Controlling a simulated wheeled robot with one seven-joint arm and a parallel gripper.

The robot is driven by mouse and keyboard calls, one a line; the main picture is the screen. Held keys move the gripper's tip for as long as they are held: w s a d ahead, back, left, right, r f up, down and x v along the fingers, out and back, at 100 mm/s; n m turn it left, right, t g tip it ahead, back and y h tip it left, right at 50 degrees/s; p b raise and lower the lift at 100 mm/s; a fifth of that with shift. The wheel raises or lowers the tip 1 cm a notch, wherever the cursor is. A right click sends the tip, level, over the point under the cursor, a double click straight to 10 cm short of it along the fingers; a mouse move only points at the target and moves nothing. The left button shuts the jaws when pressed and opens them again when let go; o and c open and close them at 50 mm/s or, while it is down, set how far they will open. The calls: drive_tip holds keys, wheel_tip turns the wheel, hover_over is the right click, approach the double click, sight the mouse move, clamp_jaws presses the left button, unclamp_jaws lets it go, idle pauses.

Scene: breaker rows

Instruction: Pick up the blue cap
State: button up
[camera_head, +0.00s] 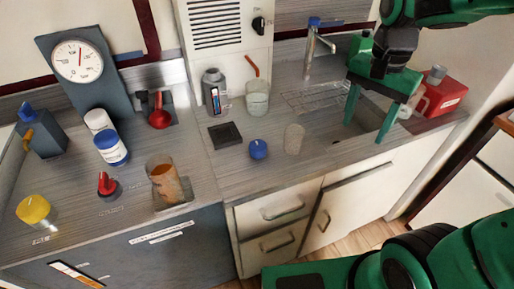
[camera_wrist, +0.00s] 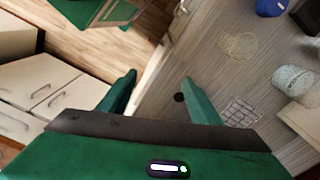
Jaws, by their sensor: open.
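The blue cap (camera_head: 259,149) sits on the grey counter near its front edge, left of a clear cup (camera_head: 293,139). In the wrist view the blue cap (camera_wrist: 270,6) shows at the top right, partly cut off by the frame edge. My gripper (camera_head: 365,132) is open and empty, pointing down over the right part of the counter, well to the right of the cap. In the wrist view its two green fingers (camera_wrist: 160,77) are spread apart with nothing between them.
A dark square pad (camera_head: 225,135) lies left of the cap. A glass with a red stirrer (camera_head: 257,98) stands behind it. A tap (camera_head: 312,50) and a red box (camera_head: 440,96) are farther right. A jar with an orange filling (camera_head: 165,180) stands left.

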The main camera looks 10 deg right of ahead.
drive_tip(key=w+a+m, duration=0.2)
drive_tip(key=w+a, duration=0.3)
drive_tip(key=a, duration=0.5)
drive_tip(key=m, duration=0.2)
hover_over(258, 144)
drive_tip(key=shift+s+f, duration=0.2)
drive_tip(key=shift+f, duration=0.35)
wheel_tip(258, 144, down, 4)
drive_tip(key=shift+d+r, duration=0.1)
drive_tip(key=shift+r, duration=0.1)
drive_tip(key=shift+w+f, duration=0.1)
drive_tip(key=shift+f, duration=3.05)
drive_tip(key=shift+c, duration=0.5)
drive_tip(key=c, duration=1)
